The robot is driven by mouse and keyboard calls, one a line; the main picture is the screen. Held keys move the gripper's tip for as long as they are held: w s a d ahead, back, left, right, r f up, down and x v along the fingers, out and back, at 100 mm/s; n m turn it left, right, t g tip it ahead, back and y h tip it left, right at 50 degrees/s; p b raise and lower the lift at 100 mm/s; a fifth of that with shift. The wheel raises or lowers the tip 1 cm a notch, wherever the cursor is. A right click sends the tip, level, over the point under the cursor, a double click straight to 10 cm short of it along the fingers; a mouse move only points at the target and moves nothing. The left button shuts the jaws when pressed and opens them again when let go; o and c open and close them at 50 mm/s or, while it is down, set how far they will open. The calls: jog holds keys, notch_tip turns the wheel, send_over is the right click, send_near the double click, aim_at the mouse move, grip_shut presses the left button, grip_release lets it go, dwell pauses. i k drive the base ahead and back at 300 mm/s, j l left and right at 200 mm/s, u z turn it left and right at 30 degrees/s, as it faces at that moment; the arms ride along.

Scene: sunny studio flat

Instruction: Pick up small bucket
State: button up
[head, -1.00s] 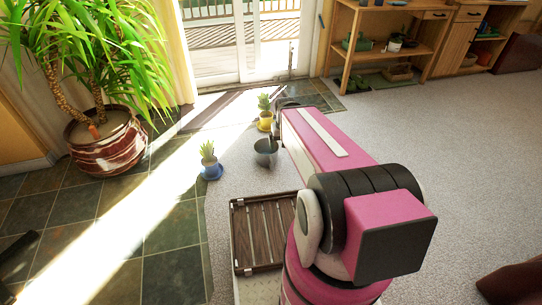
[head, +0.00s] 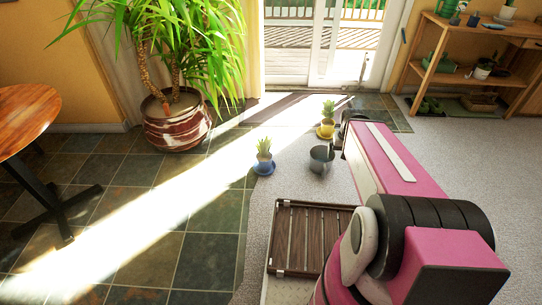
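The small bucket (head: 321,159) is dark grey and stands on the pale carpet near the tile edge in the head view, left of my arm. A thin dark line rises at its right side; I cannot tell if it is its handle. My gripper (head: 348,128) is at the far end of my pink arm, a little beyond and right of the bucket.
A plant in a blue pot (head: 264,164) stands left of the bucket, and one in a yellow pot (head: 326,129) behind it.

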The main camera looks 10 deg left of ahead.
aim_at(320, 164)
jog(key=i+l+z, duration=0.55)
jog(key=l+z, duration=0.2)
jog(key=i+l+z, duration=0.45)
jog(key=i, duration=0.65)
jog(key=i+u, duration=0.2)
jog(key=u, duration=0.15)
jog(key=i+l+u, duration=0.1)
jog(key=u, duration=0.25)
jog(key=i+l+u, duration=0.15)
jog(key=u, duration=0.2)
jog(key=i+u, duration=0.15)
jog(key=u, duration=0.35)
jog(key=i+l+u, duration=0.15)
jog(key=u, duration=0.3)
jog(key=i+l+u, duration=0.1)
jog(key=u, duration=0.4)
jog(key=i+l+u, duration=0.1)
jog(key=l+u, duration=0.35)
jog(key=i+l+u, duration=0.15)
jog(key=u, duration=0.35)
jog(key=i+l+u, duration=0.1)
jog(key=l+u, duration=0.2)
jog(key=u, duration=0.15)
jog(key=l+u, duration=0.3)
jog(key=u, duration=0.2)
jog(key=z, duration=0.4)
